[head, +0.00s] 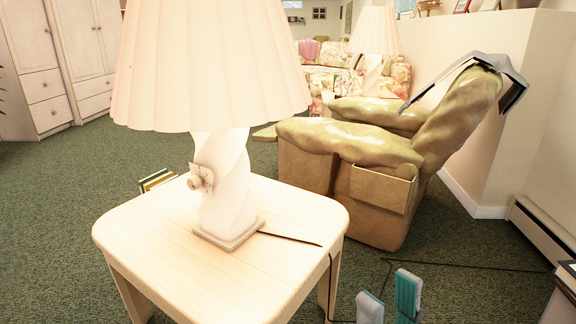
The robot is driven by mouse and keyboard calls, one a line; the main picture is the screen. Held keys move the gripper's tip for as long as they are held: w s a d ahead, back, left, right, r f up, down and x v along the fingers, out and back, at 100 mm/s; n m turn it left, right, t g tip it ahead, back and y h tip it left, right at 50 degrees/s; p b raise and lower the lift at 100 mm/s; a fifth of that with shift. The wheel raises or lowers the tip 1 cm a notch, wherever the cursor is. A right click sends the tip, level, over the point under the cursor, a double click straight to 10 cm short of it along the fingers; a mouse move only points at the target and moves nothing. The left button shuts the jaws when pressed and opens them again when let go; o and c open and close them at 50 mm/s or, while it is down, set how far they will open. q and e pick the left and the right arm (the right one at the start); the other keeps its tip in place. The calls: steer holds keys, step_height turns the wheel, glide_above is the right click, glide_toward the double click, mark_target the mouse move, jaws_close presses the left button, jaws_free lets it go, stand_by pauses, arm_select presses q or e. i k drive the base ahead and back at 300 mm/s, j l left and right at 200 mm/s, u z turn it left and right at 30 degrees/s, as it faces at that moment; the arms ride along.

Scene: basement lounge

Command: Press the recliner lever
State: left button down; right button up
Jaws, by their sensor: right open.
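The recliner (330,168) is tan and olive, with puffy arms and a tilted backrest, and stands right of centre beyond the side table. A side pouch (383,187) hangs on its near side. My left gripper is not in view.
A wooden side table (160,250) with a large lit lamp (226,190) stands in the near foreground, partly in front of the recliner. A dark cord (460,268) crosses the carpet at right. A low wall (510,120) and baseboard heater (545,235) bound the right side.

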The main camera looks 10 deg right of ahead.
mark_target(336, 161)
steer(key=i+l+u, duration=0.15)
steer(key=l+u, duration=0.3)
steer(key=l, duration=0.15)
steer(key=l+u, duration=0.4)
steer(key=l, duration=0.25)
steer(key=l+u, duration=0.45)
steer(key=l, duration=0.2)
steer(key=l+u, duration=0.4)
steer(key=l, duration=1.6)
steer(key=l+z, duration=0.65)
steer(key=z, duration=0.15)
steer(key=i+l+z, duration=0.1)
steer(key=z, duration=0.3)
steer(key=i+l+z, duration=0.15)
steer(key=z, duration=0.25)
